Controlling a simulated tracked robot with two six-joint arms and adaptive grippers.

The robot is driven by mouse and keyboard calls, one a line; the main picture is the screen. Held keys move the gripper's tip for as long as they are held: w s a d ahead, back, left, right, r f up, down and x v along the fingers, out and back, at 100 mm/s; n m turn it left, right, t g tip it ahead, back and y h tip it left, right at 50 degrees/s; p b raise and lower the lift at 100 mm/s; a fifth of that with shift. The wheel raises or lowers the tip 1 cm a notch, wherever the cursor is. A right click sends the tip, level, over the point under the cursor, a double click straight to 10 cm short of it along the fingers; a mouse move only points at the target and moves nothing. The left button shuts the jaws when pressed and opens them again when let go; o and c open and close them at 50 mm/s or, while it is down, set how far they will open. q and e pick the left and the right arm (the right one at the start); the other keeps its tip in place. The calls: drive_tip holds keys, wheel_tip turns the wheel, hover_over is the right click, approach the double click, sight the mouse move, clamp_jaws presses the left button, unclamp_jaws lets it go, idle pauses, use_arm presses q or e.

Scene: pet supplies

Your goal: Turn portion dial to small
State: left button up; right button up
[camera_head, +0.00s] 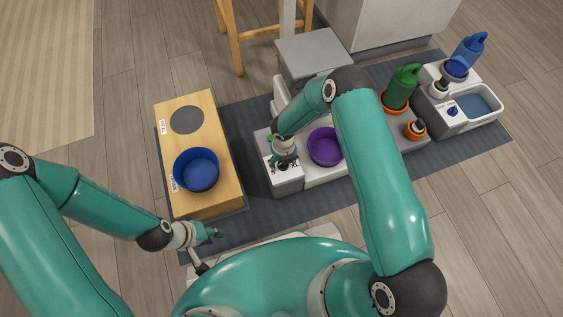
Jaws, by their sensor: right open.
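The white feeder unit (290,184) stands on the dark mat, with black lettering on its top panel. A dark dial shape (283,167) shows on that panel, partly hidden by my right gripper (283,161). The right gripper points down at the dial from above, its fingers open. I cannot tell whether they touch the dial or are around it, nor which setting the dial is at. My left gripper (212,234) is low at the mat's front edge, away from the feeder; its jaw state is too small to tell.
A purple bowl (325,146) sits right of the dial. A wooden stand (213,137) with a blue bowl (196,169) is at left. Green (405,86) and blue (470,50) bottles and a water basin (478,104) are at right. A grey-lidded bin (313,52) stands behind.

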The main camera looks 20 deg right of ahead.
wheel_tip(320, 180, up, 12)
idle(0.5)
drive_tip(key=shift+f, duration=0.15)
